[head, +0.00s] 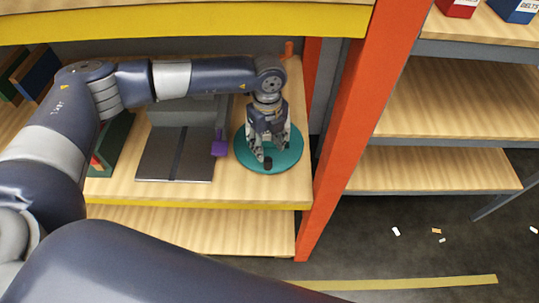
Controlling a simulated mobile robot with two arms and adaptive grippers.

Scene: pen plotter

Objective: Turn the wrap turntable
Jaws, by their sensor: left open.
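The wrap turntable is a round teal disc (289,155) on the wooden shelf in the head view, near the orange post. A small dark knob (268,163) stands near its front edge. My left gripper (264,158) points down over the disc, open, with its fingertips close to the knob. I cannot tell whether they touch it. The gripper hides the middle of the disc. My right gripper is not in view.
A grey machine with a flat dark plate (160,162) and a purple handle (219,148) stands just left of the disc. The orange post (345,125) is close on the right. A yellow-edged shelf (180,27) hangs above. An orange peg (289,48) stands behind.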

